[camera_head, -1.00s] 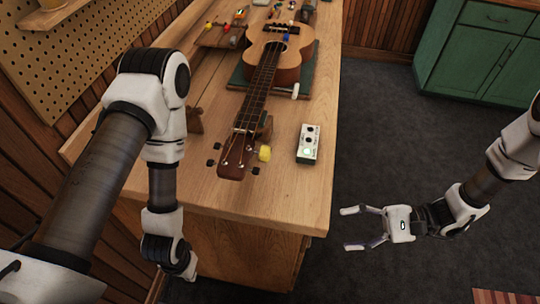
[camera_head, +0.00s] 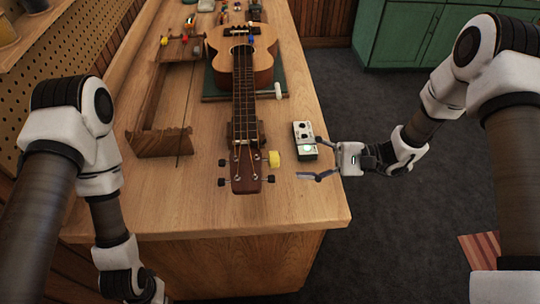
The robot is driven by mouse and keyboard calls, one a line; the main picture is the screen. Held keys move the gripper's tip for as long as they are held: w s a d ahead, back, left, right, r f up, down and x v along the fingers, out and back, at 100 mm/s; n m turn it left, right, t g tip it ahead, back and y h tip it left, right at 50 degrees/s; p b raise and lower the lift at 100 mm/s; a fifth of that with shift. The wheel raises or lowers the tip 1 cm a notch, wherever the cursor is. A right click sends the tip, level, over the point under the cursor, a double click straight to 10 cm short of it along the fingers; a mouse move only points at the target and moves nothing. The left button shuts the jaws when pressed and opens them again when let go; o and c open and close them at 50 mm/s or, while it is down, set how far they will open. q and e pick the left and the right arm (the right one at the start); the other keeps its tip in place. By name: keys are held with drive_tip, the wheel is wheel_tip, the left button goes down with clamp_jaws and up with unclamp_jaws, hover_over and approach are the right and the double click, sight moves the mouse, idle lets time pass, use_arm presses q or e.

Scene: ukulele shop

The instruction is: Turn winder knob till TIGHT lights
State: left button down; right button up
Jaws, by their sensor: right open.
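The ukulele (camera_head: 243,70) lies on the workbench with its headstock (camera_head: 246,170) toward me. A yellow winder knob (camera_head: 274,158) sits at the right side of the headstock, beside the dark tuning pegs. A small white box (camera_head: 304,136) with black round parts stands right of it; a pale greenish light shows at its near end, and its lettering is too small to read. My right gripper (camera_head: 305,161) is open and empty, its fingers pointing left, right of the knob and apart from it. My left gripper (camera_head: 150,292) is mostly cut off at the lower left edge.
The workbench (camera_head: 200,210) is bare in front of the headstock. A wooden frame (camera_head: 163,142) lies left of the ukulele. Small coloured items stand at the back. A pegboard (camera_head: 55,70) borders the left, and a green cabinet (camera_head: 400,35) stands beyond the floor.

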sight(273, 159)
drive_tip(key=a+p, duration=0.1)
drive_tip(key=a, duration=0.5)
drive_tip(key=shift+w, duration=0.15)
drive_tip(key=shift+d, duration=0.35)
drive_tip(key=shift+c, duration=0.6)
drive_tip(key=c, duration=1)
